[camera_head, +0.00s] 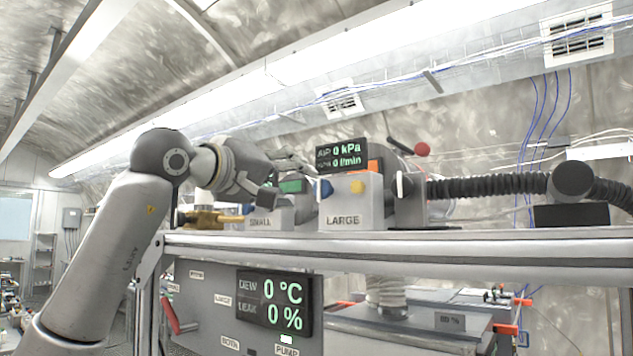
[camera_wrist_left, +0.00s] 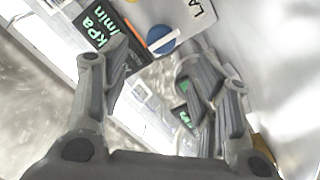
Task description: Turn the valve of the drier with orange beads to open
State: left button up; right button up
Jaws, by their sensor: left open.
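My left gripper (camera_head: 284,180) is over the bench top, above and behind the grey box labelled SMALL (camera_head: 268,216). In the left wrist view its two fingers (camera_wrist_left: 160,88) are spread with nothing held between them. I cannot clearly make out a drier with orange beads or its valve. An orange patch (camera_head: 375,165) shows behind the grey LARGE box (camera_head: 350,212), but I cannot tell what it is. The LARGE box carries a yellow part and a blue knob (camera_head: 326,193); a blue knob (camera_wrist_left: 162,40) also shows in the left wrist view. My right gripper is not in view.
A kPa display (camera_head: 342,156) stands above the LARGE box. A red-ball lever (camera_head: 422,149) and a black corrugated hose (camera_head: 485,187) are to the right. Brass fittings (camera_head: 208,218) sit at the left. A red-handled lever (camera_head: 170,315) is on the lower panel, beside a DEW/LEAK display (camera_head: 280,302).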

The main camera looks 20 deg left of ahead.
aim_at(320, 189)
pick_arm(q)
jog(key=p+x, duration=0.2)
jog(key=x, duration=0.3)
jog(key=shift+w+d, duration=0.25)
jog(key=shift+w, duration=0.1)
jog(key=shift+p+x, duration=0.4)
jog(key=shift+x, duration=0.7)
jog(key=shift+a+f, duration=0.1)
jog(key=shift+f, duration=0.05)
jog(key=shift+s, duration=0.15)
jog(key=c, duration=1)
jog(key=shift+c, duration=0.2)
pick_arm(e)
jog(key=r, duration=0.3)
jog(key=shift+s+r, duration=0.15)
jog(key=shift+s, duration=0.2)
